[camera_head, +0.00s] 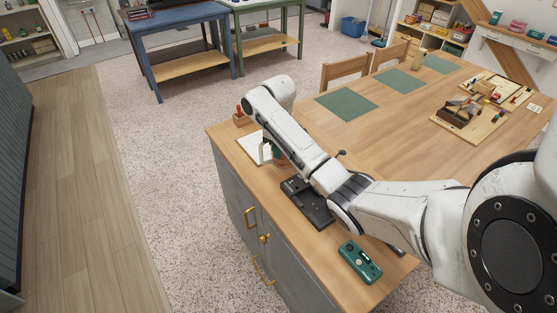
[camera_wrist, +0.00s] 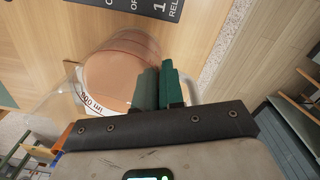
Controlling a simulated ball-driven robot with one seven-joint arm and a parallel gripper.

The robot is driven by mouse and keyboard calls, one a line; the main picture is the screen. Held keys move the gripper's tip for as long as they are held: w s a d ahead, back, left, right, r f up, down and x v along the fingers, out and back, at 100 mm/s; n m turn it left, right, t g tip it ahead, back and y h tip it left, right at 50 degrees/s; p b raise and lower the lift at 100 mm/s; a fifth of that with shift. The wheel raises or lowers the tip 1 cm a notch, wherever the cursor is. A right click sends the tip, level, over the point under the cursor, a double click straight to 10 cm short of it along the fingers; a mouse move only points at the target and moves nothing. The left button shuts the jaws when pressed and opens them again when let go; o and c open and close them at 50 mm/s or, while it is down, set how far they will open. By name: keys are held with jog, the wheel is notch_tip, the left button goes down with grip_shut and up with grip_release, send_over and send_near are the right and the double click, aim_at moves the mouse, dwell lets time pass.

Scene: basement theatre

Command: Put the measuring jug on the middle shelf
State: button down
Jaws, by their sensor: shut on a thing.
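The measuring jug (camera_wrist: 112,75) is at the left of centre in the wrist view. In the head view my gripper hangs at the counter's far left end, mostly behind my arm, and I cannot tell whether the jug touches the counter. Shelves show at the back right (camera_head: 437,27) and far left (camera_head: 28,38); I cannot tell which is the middle shelf meant.
The wooden counter (camera_head: 330,150) carries a black device (camera_head: 308,203), a green device (camera_head: 360,262), green mats (camera_head: 347,104) and a board with small items (camera_head: 470,118). Chairs stand behind it. A blue table (camera_head: 185,30) is further back. Carpet left of the counter is clear.

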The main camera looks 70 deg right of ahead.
aim_at(279, 168)
jog(key=shift+w+d+f, duration=0.25)
jog(key=shift+d+f, duration=0.25)
jog(key=shift+f, duration=0.05)
jog(key=shift+f+p, duration=0.45)
jog(key=shift+f, duration=1.1)
jog(key=shift+f, duration=0.15)
jog(key=c, duration=1.3)
grip_release()
jog(key=shift+o, duration=0.2)
notch_tip(279, 168, up, 12)
jog(key=p, duration=0.1)
jog(key=shift+a, duration=0.2)
